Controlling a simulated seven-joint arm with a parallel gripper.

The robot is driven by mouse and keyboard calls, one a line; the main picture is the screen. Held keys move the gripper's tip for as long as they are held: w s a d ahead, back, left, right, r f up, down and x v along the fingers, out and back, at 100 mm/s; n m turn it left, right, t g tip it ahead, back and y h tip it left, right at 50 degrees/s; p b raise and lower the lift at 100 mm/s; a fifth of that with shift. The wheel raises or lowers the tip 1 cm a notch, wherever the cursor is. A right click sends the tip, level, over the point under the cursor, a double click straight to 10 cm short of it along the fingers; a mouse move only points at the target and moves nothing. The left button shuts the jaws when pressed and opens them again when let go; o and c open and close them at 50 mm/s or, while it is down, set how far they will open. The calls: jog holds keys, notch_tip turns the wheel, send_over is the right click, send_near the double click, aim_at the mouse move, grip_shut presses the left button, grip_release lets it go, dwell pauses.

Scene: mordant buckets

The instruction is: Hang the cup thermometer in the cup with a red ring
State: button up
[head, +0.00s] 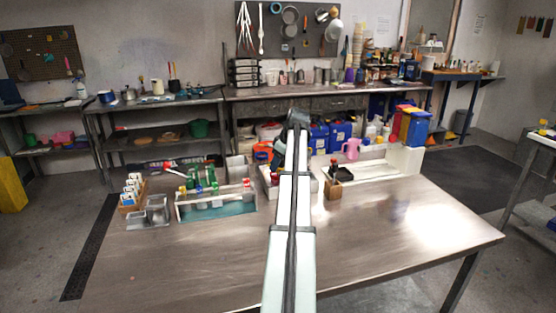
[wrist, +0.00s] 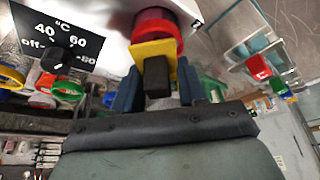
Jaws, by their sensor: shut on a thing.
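In the wrist view my gripper (wrist: 157,88) is shut on a black grip with a yellow plate (wrist: 152,52), which I take to be the cup thermometer. Its lower part is hidden. The cup with a red ring (wrist: 158,22) shows directly beyond the yellow plate, in line with it. I cannot tell whether the plate touches the ring or whether the thermometer is inside the cup. In the head view my arm reaches over the table, and the gripper's fingers and the thermometer cannot be made out.
A black temperature dial panel (wrist: 58,42) is at the upper left of the wrist view. A yellow ring (wrist: 10,78) and a green ring (wrist: 68,90) are below it. The table's front right (head: 400,235) is clear.

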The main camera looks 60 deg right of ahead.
jog(key=shift+f, duration=0.75)
jog(key=shift+s+a+f, duration=0.15)
jog(key=shift+f, duration=0.45)
jog(key=shift+a, duration=0.1)
jog(key=o, duration=1)
jog(key=shift+o, duration=0.3)
jog(key=shift+s+r, duration=0.2)
jog(key=shift+r, duration=0.15)
jog(key=shift+o, duration=0.4)
jog(key=v, duration=1.4)
jog(key=shift+w+r, duration=0.15)
jog(key=shift+w, duration=0.2)
